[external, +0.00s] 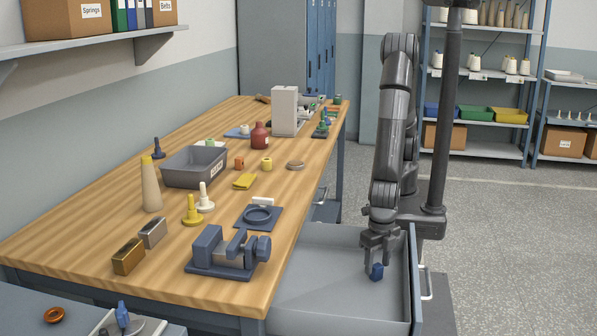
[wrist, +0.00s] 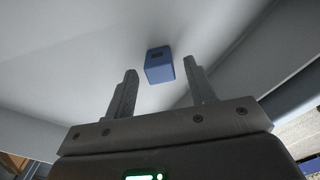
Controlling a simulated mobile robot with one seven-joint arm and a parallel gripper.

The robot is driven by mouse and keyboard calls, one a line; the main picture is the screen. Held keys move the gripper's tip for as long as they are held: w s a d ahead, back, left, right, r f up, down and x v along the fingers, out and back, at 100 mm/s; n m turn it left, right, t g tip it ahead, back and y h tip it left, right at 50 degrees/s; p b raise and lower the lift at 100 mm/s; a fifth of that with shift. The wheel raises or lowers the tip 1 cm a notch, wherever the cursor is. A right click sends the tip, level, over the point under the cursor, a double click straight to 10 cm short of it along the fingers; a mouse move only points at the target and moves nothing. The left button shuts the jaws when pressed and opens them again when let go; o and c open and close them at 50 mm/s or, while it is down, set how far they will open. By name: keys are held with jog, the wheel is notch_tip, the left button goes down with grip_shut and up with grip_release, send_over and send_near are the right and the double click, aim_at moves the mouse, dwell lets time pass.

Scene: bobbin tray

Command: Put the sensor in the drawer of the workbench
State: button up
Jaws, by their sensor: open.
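The sensor looks to be the small blue block (external: 376,272) at the right side of the open, grey workbench drawer (external: 320,292). In the wrist view the blue block (wrist: 159,65) shows beyond and between the fingertips, with a small dark window on it. My gripper (external: 374,258) points down into the drawer just above the block; it also shows in the wrist view (wrist: 160,80). The fingers are apart and a gap shows between each finger and the block. I cannot tell whether the block rests on the drawer floor. The rest of the drawer is empty.
The wooden workbench (external: 110,225) carries a blue vise (external: 228,255) near the drawer, a grey bin (external: 195,167), a cone (external: 151,186) and several small parts. The drawer's front wall (external: 415,280) stands close to my gripper's right. Open floor lies to the right.

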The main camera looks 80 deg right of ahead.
aim_at(377, 265)
notch_tip(377, 265, up, 10)
dwell(0.4)
jog(key=shift+w+r, duration=0.1)
jog(key=shift+r, duration=0.05)
jog(key=w+d+r+m+t+y, duration=0.1)
jog(key=w+d+r+m, duration=0.55)
jog(key=w+d, duration=0.4)
jog(key=w+d+r+m+t+y, duration=0.1)
jog(key=w+d+r+m, duration=0.5)
jog(key=w+d+r, duration=0.4)
jog(key=s+d+r+m+t+h, duration=0.1)
jog(key=d+r+m, duration=0.1)
jog(key=d+m, duration=0.5)
jog(key=s+d+r+m+t+h, duration=0.1)
jog(key=d+m, duration=0.6)
jog(key=d, duration=1.1)
notch_tip(377, 265, up, 2)
jog(key=shift+d+r+t, duration=0.2)
jog(key=shift+d+t, duration=0.15)
jog(key=shift+t, duration=0.45)
